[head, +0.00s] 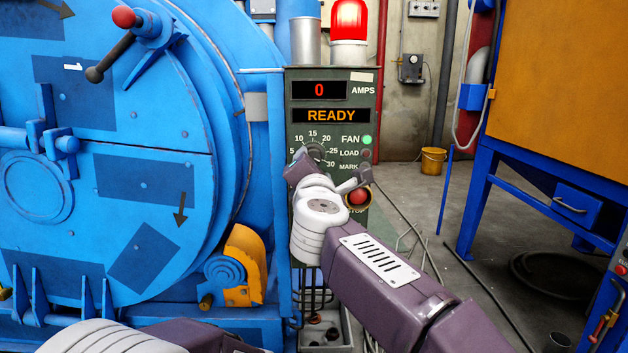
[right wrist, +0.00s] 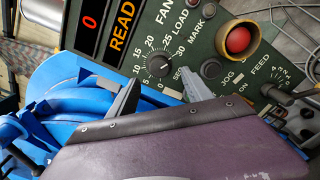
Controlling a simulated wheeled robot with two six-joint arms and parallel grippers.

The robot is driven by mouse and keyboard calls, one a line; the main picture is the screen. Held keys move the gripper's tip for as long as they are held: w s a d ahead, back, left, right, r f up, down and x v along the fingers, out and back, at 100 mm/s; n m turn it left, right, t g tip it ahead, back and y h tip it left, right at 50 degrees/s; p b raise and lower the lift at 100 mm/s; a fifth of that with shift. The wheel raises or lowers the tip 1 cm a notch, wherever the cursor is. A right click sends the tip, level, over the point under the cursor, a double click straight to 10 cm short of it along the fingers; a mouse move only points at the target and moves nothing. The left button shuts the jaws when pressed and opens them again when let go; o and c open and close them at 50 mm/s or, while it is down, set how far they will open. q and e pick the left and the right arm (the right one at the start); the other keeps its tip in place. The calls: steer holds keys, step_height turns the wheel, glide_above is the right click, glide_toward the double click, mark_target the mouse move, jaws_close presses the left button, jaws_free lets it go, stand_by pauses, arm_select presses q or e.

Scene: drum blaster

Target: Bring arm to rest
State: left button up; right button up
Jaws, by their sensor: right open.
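My right arm reaches up from the lower right in the head view. Its gripper (head: 302,156) is small and partly hidden there, in front of the control panel (head: 300,130) near the dial (head: 315,152). In the right wrist view the two grey fingers of the gripper (right wrist: 160,93) are spread apart with nothing between them. The dial (right wrist: 160,64) shows just beyond the gap, and I cannot tell whether a finger touches it. My left arm shows only as links at the bottom left; its gripper is out of view.
The panel display (head: 330,116) reads 0 AMPS and READY, with a green FAN lamp (head: 367,140). A red button (head: 358,195) sits close to my right wrist. The blue drum machine (head: 130,140) fills the left.

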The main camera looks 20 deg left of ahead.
steer(key=v, duration=0.2)
steer(key=shift+s, duration=0.3)
steer(key=shift+d, duration=0.1)
